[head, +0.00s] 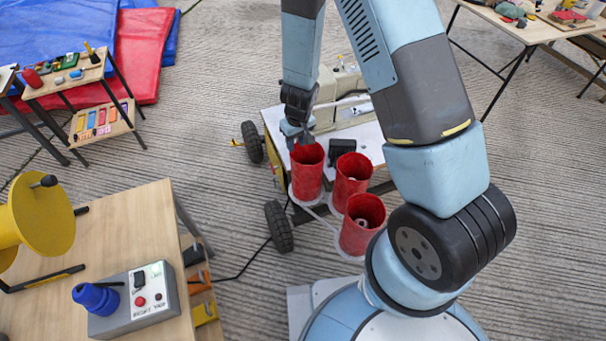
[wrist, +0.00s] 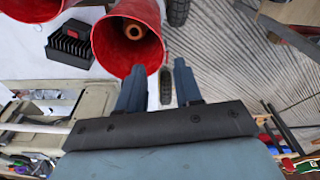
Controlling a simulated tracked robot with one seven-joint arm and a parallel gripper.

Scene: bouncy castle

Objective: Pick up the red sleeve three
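Three red sleeves stand upright and open-topped at the near side of a wheeled cart: a back left one (head: 307,172), a middle one (head: 351,184) and a front one (head: 361,232). No number shows on them, so I cannot tell which is three. My gripper (head: 303,141) is at the rim of the back left sleeve. In the wrist view, my gripper (wrist: 159,66) is open, its fingers apart. The left finger overlaps the mouth of the nearest sleeve (wrist: 112,45), and the right finger is outside its rim. Contact is unclear. An orange-brown round end shows inside that sleeve.
The cart top (head: 370,133) carries a black finned block (head: 342,150). Black wheels (head: 279,226) stand left of the sleeves. A wooden table (head: 130,225) with a control box (head: 140,297) is at the lower left. The floor between is mostly clear, with a black cable.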

